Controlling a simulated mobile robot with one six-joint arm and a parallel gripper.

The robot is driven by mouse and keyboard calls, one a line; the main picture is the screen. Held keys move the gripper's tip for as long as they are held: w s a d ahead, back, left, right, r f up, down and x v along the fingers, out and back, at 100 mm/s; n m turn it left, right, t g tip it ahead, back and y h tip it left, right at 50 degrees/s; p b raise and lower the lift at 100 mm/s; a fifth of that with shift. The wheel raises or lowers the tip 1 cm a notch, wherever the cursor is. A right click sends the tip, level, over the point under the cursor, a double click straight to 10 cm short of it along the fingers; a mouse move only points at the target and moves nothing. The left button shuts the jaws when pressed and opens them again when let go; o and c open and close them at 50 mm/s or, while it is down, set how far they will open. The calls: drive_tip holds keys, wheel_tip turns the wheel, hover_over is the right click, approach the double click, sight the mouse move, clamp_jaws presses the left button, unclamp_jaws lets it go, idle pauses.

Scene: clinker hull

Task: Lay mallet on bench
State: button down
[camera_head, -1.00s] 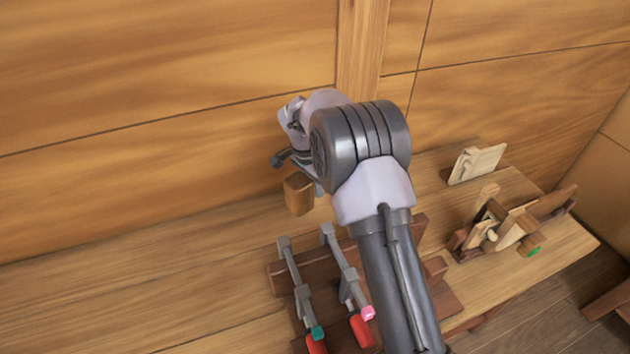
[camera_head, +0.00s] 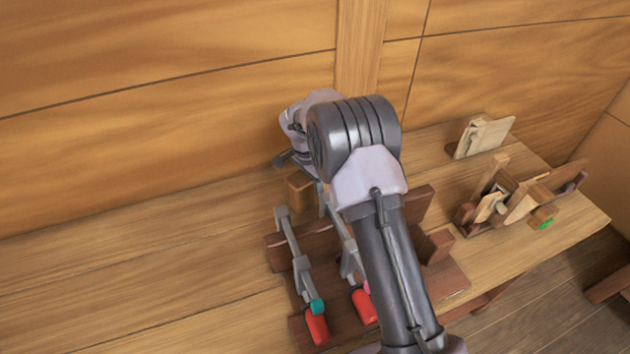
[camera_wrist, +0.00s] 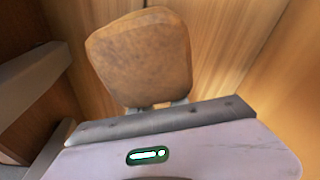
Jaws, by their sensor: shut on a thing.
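The mallet's wooden head (camera_head: 299,188) shows in the head view, below my gripper, just behind the rack and close above the bench or touching it; I cannot tell which. In the wrist view the brown mallet head (camera_wrist: 143,57) fills the upper middle, with my gripper's fingertips (camera_wrist: 157,105) shut just beneath it. In the head view my gripper (camera_head: 303,165) is mostly hidden by my own wrist. The mallet's handle is hidden. The bench (camera_head: 150,262) is a long plank top along the wall, bare to the left.
A dark wooden rack (camera_head: 290,246) holds two clamps with red handles (camera_head: 316,327). Wooden planes and tools (camera_head: 505,205) stand on the bench at the right, with a pale block (camera_head: 482,136) behind them. The plank wall (camera_head: 170,100) rises behind the bench.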

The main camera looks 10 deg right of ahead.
drive_tip(key=shift+f, duration=0.1)
drive_tip(key=c, duration=1.2)
unclamp_jaws()
drive_tip(key=a+r+p, duration=0.1)
drive_tip(key=r, duration=0.4)
drive_tip(key=s+r+p, duration=0.1)
drive_tip(key=r+p, duration=0.1)
drive_tip(key=r, duration=0.4)
drive_tip(key=a+r+p, duration=0.1)
drive_tip(key=r, duration=0.5)
drive_tip(key=shift+s+a, duration=0.25)
drive_tip(key=shift+a, duration=0.1)
drive_tip(key=shift+r, duration=0.15)
drive_tip(key=s+d+r+n+t+y+b, duration=0.2)
drive_tip(key=s+r+n+b, duration=0.15)
drive_tip(key=s+r, duration=0.85)
drive_tip(key=s+f+n+t+b, duration=0.1)
drive_tip(key=s+f, duration=0.1)
drive_tip(key=s, duration=0.5)
drive_tip(key=s+f+n+t+y+b, duration=0.1)
drive_tip(key=s+f+b, duration=0.1)
drive_tip(key=s, duration=0.6)
drive_tip(key=s+f+n+b, duration=0.1)
drive_tip(key=s+f+n, duration=0.1)
drive_tip(key=s, duration=0.6)
drive_tip(key=shift+a+t+y, duration=0.1)
drive_tip(key=shift+t+y, duration=0.3)
